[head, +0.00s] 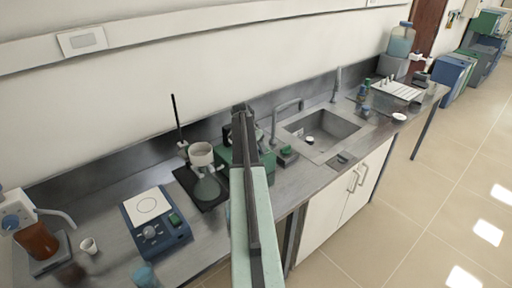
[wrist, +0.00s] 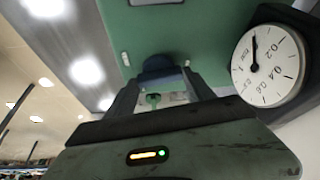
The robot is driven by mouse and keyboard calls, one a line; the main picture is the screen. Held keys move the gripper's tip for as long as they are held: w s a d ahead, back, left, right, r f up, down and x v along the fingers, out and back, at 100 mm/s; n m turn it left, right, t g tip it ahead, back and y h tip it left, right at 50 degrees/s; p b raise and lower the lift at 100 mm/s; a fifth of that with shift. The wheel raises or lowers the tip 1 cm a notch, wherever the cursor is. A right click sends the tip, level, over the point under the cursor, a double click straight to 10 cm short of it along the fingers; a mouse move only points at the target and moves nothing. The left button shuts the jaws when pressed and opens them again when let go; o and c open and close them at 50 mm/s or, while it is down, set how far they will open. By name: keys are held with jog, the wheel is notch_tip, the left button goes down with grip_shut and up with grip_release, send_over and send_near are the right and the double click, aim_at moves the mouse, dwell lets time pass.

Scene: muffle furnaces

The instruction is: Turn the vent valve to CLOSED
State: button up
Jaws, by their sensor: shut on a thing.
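The vent valve shows in the wrist view as a dark blue knob (wrist: 158,66) on a green housing (wrist: 205,28). My gripper (wrist: 162,80) is shut on this knob, with one finger on each side of it. Which way the knob points, and any position marking, I cannot make out. In the head view the green housing (head: 229,163) stands on the bench, and my arm covers the knob and gripper there.
A round white gauge (wrist: 266,66) is at the right of the wrist view. On the bench are a blue hotplate (head: 155,222), a flask on a stand (head: 206,190) and a sink (head: 322,130). The tiled floor at right is clear.

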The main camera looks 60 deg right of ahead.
jog(key=n+t, duration=0.1)
jog(key=n, duration=0.3)
jog(key=shift+s+t, duration=0.2)
jog(key=shift+t, duration=0.2)
jog(key=n+t, duration=0.1)
jog(key=n, duration=0.3)
jog(key=shift+d+y, duration=0.1)
jog(key=shift+y, duration=0.3)
jog(key=n, duration=0.2)
jog(key=n+t+y, duration=0.1)
jog(key=n, duration=0.1)
jog(key=shift+s+d+t, duration=0.1)
jog(key=shift+t, duration=0.2)
jog(key=shift+n+t+y, duration=0.3)
jog(key=shift+n+y, duration=0.3)
jog(key=shift+n, duration=1.4)
jog(key=o, duration=1.4)
